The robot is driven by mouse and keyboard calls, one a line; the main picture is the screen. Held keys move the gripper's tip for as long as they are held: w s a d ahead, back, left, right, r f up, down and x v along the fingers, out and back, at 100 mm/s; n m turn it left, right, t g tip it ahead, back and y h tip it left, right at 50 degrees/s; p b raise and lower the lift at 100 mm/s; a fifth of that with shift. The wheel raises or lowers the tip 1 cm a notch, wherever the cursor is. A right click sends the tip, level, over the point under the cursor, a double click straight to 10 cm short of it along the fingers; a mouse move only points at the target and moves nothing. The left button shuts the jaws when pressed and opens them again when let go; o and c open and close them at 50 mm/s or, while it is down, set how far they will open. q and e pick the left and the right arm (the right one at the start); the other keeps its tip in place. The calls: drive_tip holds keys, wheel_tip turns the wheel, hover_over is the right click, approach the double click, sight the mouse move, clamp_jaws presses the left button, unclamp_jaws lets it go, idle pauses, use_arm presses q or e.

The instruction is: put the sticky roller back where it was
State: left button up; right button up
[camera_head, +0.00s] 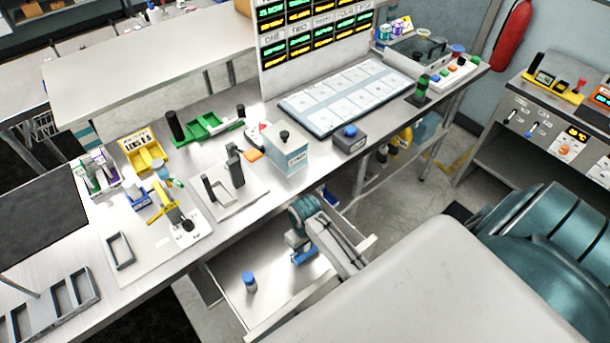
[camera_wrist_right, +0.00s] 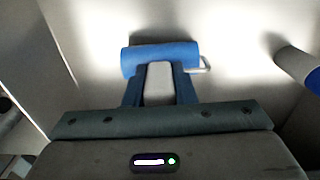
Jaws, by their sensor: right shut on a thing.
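The sticky roller is a short blue cylinder (camera_wrist_right: 160,58) with a small pale handle end at its right side in the right wrist view. It also shows as a blue piece (camera_head: 305,257) in the head view. My right gripper (camera_head: 298,245) reaches into an open pale drawer (camera_head: 222,272) below the workbench and is shut on the roller. The roller lies crosswise at the fingertips (camera_wrist_right: 158,72); I cannot tell whether it touches the drawer floor. My left gripper is not in view.
A blue-capped bottle (camera_head: 249,284) stands in the drawer, left of the gripper; it also shows in the wrist view (camera_wrist_right: 298,66). The workbench (camera_head: 225,232) above holds fixtures, a pale blue box (camera_head: 284,150) and a grey block with a blue button (camera_head: 350,139). Drawer floor between bottle and roller is clear.

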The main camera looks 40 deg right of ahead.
drive_tip(key=shift+f, duration=0.1)
drive_tip(key=shift+s, duration=0.1)
drive_tip(key=o, duration=0.9)
drive_tip(key=shift+f, duration=0.15)
drive_tip(key=shift+r, duration=0.35)
wheel_tip(320, 180, up, 10)
drive_tip(key=b, duration=0.3)
drive_tip(key=shift+r, duration=0.2)
drive_tip(key=shift+r+b, duration=0.3)
drive_tip(key=shift+r, duration=0.3)
